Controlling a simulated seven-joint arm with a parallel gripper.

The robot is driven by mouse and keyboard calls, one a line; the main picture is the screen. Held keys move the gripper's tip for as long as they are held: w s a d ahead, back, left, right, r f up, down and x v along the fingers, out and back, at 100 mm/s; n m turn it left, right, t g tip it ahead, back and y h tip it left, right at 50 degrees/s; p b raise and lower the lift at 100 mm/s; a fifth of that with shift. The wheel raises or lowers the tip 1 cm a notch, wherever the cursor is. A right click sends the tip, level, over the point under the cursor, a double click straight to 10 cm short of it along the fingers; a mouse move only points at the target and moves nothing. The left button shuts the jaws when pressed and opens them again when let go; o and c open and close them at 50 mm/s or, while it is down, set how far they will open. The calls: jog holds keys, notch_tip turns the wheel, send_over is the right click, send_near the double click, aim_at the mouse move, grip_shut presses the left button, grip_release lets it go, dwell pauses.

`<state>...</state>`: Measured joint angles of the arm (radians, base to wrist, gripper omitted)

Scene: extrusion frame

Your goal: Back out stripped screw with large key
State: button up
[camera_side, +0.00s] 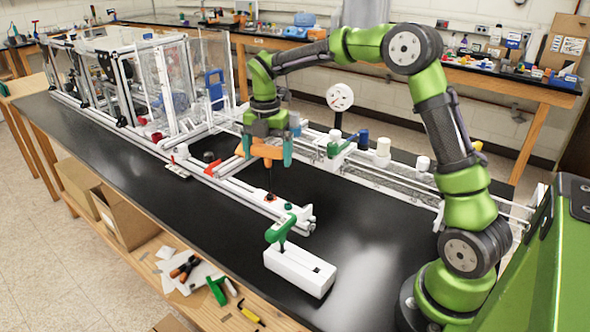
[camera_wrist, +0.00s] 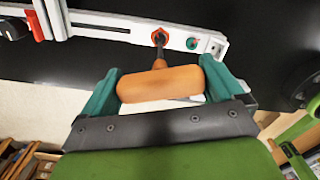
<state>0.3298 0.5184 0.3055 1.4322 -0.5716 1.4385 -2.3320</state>
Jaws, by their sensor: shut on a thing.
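My gripper (camera_side: 270,150) is shut on the orange T-handle key (camera_wrist: 160,84), which also shows between the teal fingers in the side view (camera_side: 261,151). The key's thin dark shaft points down to a screw spot with an orange-red ring (camera_wrist: 160,36) on the pale extrusion rail (camera_wrist: 110,24). The tip appears to be at that spot; I cannot tell how deeply it sits. A second spot with a green mark (camera_wrist: 193,43) lies beside it, near the rail's end. A green T-handle key (camera_side: 281,229) stands in a white block (camera_side: 299,272) at the front.
The black bench top (camera_side: 360,235) is clear between the white block and my arm's base. A frame with clear panels (camera_side: 165,85) stands at the back left. White and green capped parts (camera_side: 383,147) sit along the rear rails. Loose tools lie on the shelf below.

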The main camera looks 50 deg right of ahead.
aim_at(267, 146)
jog(key=shift+r, duration=0.15)
jog(key=shift+r, duration=1.4)
dwell(0.5)
jog(key=m, duration=0.6)
jog(key=shift+r, duration=0.25)
jog(key=m, duration=0.4)
jog(key=shift+r+m, duration=0.1)
jog(key=shift+m, duration=0.3)
jog(key=m, duration=0.9)
jog(key=shift+r+m, duration=0.1)
jog(key=shift+m, duration=0.2)
